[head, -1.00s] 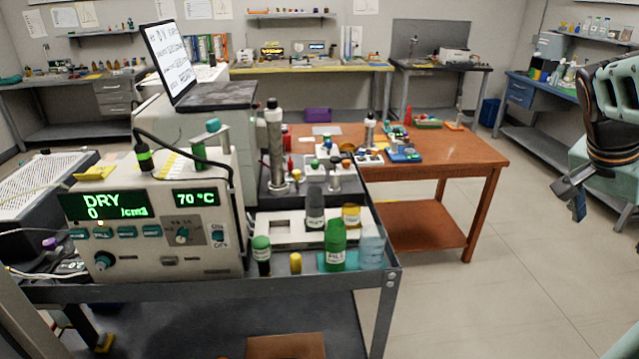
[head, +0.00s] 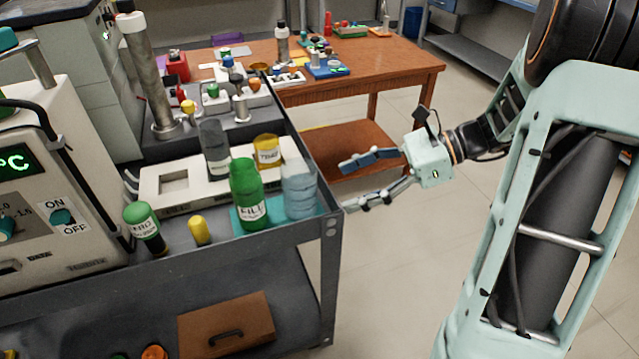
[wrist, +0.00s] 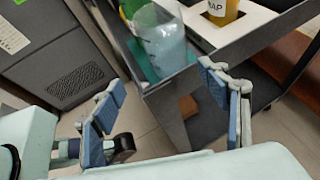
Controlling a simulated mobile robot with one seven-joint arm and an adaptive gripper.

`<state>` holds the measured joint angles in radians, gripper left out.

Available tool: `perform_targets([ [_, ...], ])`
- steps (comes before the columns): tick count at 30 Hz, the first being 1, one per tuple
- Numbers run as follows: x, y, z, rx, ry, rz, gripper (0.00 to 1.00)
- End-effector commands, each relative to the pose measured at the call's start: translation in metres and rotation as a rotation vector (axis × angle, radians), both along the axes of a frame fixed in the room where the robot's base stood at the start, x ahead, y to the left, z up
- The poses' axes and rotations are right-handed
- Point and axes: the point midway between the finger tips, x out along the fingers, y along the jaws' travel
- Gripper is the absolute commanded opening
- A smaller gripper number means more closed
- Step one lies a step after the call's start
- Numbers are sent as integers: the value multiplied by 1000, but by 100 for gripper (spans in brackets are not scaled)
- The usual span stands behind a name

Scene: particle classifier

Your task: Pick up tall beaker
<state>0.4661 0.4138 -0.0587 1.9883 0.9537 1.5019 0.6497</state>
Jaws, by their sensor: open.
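The tall beaker (head: 299,192) is a pale blue, see-through vessel. It stands upright at the right front corner of the cart top, beside a green bottle marked FILL (head: 248,195). My gripper (head: 350,187) is open and empty, just right of the beaker, with its fingers pointing left toward it. In the wrist view the beaker (wrist: 162,45) shows at the top, beyond and between my open fingers (wrist: 160,85). I see a gap between the fingertips and the beaker. The beaker's base is partly hidden by the cart rim in the wrist view.
The cart's raised metal rim (head: 327,217) lies between my gripper and the beaker. A teal mat (head: 237,222) lies under the green bottle. Open floor lies right of the cart.

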Motion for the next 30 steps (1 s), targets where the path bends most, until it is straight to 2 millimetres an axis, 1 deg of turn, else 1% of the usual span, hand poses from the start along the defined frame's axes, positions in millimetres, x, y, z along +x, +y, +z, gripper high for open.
perform_targets([
  [3,8,10,1,73,-6,-27,69],
  [6,11,23,-2,89,-9,-32,69],
  [12,14,51,-13,87,-10,-32,69],
  [15,15,59,-16,86,-9,-33,69],
  [20,15,67,-20,85,-9,-34,69],
  [23,14,79,-26,85,-9,-32,69],
  [27,14,99,-34,84,-10,-30,69],
  [30,15,108,-37,84,-10,-33,69],
])
